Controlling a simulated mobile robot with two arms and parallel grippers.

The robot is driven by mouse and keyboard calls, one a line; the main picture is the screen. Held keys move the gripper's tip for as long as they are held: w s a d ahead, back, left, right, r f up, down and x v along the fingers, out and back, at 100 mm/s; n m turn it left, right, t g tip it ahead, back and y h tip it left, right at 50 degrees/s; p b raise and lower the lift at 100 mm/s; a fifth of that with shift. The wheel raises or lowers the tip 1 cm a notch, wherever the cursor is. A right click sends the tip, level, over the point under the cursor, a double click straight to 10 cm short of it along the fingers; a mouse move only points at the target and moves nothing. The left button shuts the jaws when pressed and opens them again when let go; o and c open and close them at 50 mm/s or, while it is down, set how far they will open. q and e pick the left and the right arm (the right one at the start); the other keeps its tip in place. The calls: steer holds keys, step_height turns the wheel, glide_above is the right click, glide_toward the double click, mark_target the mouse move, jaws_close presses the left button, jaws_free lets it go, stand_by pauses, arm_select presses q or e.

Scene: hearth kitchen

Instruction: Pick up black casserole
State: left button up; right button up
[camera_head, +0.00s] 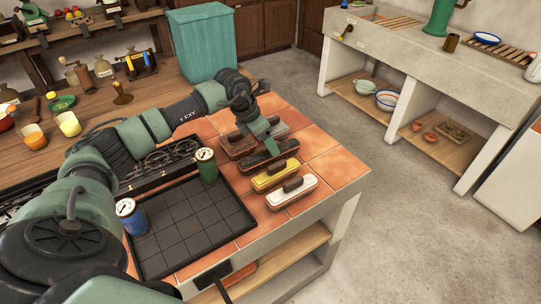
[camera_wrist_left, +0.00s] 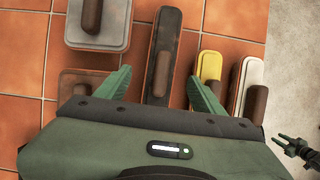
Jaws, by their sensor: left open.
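The black casserole (camera_head: 285,147) is a long narrow dark dish with a raised handle on its lid, on the tiled counter. In the left wrist view, the black casserole (camera_wrist_left: 163,45) lies lengthwise ahead, between the finger lines. My left gripper (camera_head: 270,149) is open above it, pointing down, and hides part of it. In the left wrist view the two green fingers (camera_wrist_left: 163,88) are spread on either side, with nothing held. What looks like my right gripper (camera_wrist_left: 287,142) shows small at the right edge of that view, over the floor; its jaw state is unclear.
A yellow casserole (camera_head: 267,180) and a white one (camera_head: 291,197) sit close on one side, a brown (camera_head: 233,148) and a grey one (camera_head: 283,114) on the other. A dark grid tray (camera_head: 190,228) with two cans nearby lies left. The counter's right corner is clear.

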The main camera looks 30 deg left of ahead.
arm_select(q)
steer(key=x, duration=0.3)
steer(key=shift+w+d+f, duration=0.1)
steer(key=shift+w, duration=0.1)
steer(key=shift+c, duration=0.3)
jaws_close()
